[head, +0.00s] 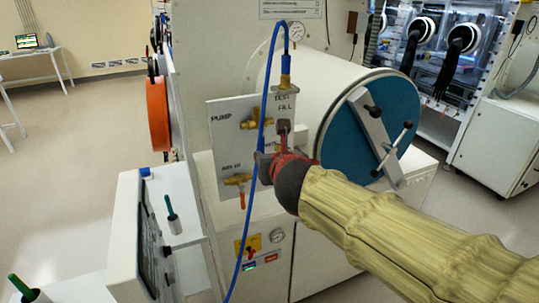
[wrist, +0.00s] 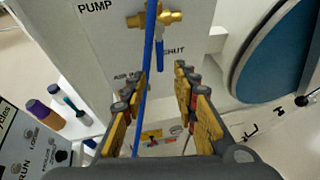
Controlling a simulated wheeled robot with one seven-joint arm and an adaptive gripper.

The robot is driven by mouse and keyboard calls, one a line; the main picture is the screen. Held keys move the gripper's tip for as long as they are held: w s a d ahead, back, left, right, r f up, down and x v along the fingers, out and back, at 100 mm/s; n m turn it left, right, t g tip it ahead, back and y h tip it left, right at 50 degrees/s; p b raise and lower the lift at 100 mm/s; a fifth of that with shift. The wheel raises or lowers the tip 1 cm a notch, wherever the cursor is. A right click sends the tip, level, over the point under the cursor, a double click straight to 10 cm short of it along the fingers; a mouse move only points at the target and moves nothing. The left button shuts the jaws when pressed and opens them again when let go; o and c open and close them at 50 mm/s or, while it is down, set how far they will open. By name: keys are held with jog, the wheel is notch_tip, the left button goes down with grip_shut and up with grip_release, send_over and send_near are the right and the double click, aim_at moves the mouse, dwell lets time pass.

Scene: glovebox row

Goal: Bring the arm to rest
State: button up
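My gripper (head: 278,160) is in front of the white valve panel (head: 225,142), at the end of my arm in its pale yellow sleeve. In the wrist view, the two yellow-padded fingers (wrist: 162,76) stand apart, with nothing seen gripped between them. A blue hose (head: 264,100) hangs down past the gripper. In the wrist view the hose (wrist: 150,45) crosses close to the left finger; I cannot tell whether they touch. A brass valve with a blue handle (wrist: 160,52) lies beyond the fingertips. My gripper hides part of the panel in the head view.
The antechamber's round blue door (head: 400,105) with its clamp bar is close on the right. A screen box (head: 150,240) stands at left front. Open floor (head: 85,150) lies at left.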

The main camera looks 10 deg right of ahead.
dwell(0.4)
jog(key=s+d+f+m+g+h, duration=0.25)
jog(key=s+d+f+m, duration=0.3)
jog(key=m, duration=0.55)
jog(key=s+d+f+m+g+h, duration=0.1)
jog(key=s+d+f+m+g, duration=0.4)
jog(key=m, duration=0.7)
jog(key=s+d+f+m+y+p, duration=0.1)
jog(key=s+m, duration=0.6)
jog(key=s, duration=0.2)
jog(key=s+f+m+y, duration=0.1)
jog(key=s+f+m, duration=0.1)
jog(key=s+m, duration=0.5)
jog(key=shift+s+d+p, duration=0.35)
jog(key=shift+s+p, duration=0.05)
jog(key=shift+s, duration=0.8)
